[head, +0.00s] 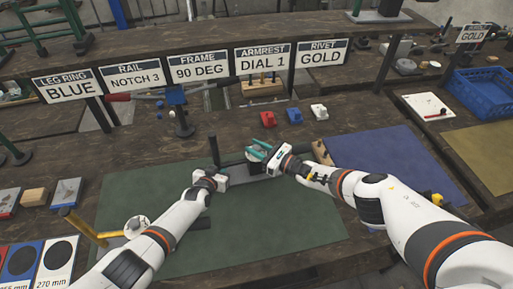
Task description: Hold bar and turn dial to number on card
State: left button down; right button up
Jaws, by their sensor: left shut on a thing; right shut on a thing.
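The card (263,57) on the rack reads "ARMREST DIAL 1". A dark upright bar (214,149) rises from a low fixture (240,171) at the back of the green mat. My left gripper (214,176) is shut at the foot of this bar, and its fingertips hide the place where it grips. My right gripper (262,153), with teal fingers, is shut on a small pale dial (255,155) at the fixture's far side. The fingers cover most of the dial, so its number cannot be read.
Other cards read "LEG RING BLUE" (68,86), "RAIL NOTCH 3" (131,74), "FRAME 90 DEG" (198,67) and "RIVET GOLD" (321,54). The green mat (270,225) is mostly clear in front.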

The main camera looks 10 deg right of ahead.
jog(key=shift+n+g+y, duration=0.3)
jog(key=shift+n+g, duration=0.1)
jog(key=shift+g, duration=0.2)
jog(key=o, duration=1)
jog(key=v, duration=1.2)
jog(key=shift+s, duration=0.1)
jog(key=shift+o, duration=0.2)
